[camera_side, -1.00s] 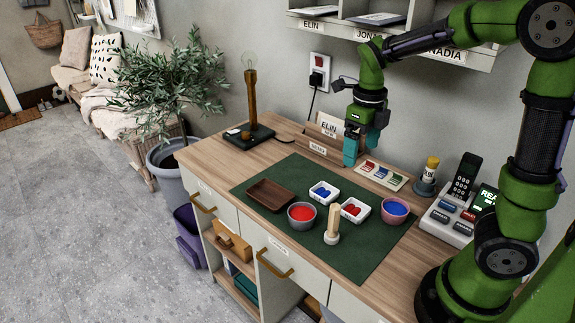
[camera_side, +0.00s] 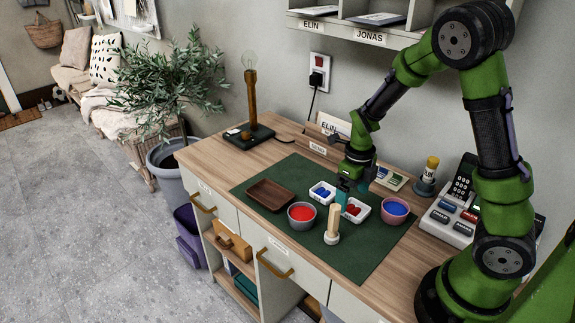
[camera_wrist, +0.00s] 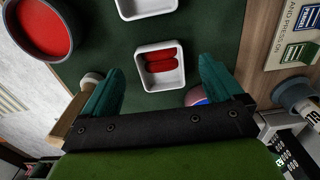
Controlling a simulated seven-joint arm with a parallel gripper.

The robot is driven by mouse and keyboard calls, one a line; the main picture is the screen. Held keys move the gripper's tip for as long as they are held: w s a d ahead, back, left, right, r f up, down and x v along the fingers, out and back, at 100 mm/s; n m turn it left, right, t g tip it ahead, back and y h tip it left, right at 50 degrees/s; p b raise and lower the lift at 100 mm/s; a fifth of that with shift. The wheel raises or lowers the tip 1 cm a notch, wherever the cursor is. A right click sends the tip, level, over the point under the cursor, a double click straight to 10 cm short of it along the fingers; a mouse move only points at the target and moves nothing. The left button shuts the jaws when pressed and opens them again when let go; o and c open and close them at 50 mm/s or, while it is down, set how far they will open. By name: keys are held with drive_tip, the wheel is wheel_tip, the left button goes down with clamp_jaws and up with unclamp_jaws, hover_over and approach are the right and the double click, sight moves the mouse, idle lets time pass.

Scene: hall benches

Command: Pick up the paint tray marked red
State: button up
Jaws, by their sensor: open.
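The paint tray marked red is a small white tray (camera_side: 363,216) with red ovals in it, lying on the green mat (camera_side: 270,226). In the wrist view, the red-marked tray (camera_wrist: 145,79) lies ahead between my two teal fingers. My gripper (camera_side: 342,194) is open and empty, with its fingers pointing down close to the tray's left side in the side view. One finger partly hides the tray there. In the wrist view my gripper (camera_wrist: 157,76) has a finger on either side of the tray, with green mat showing between; I cannot tell the exact height.
A white tray with blue ovals (camera_side: 322,193) sits close to the left. A bowl of red (camera_side: 302,214), a wooden-handled stamp (camera_side: 333,226), a pink-rimmed bowl of blue (camera_side: 396,209) and a brown tray (camera_side: 270,195) stand around on the mat.

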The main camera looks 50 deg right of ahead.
sight(350, 210)
drive_tip(key=shift+f, duration=1.55)
drive_tip(key=c, duration=1.2)
drive_tip(key=shift+o, duration=0.2)
drive_tip(key=shift+w+r, duration=0.1)
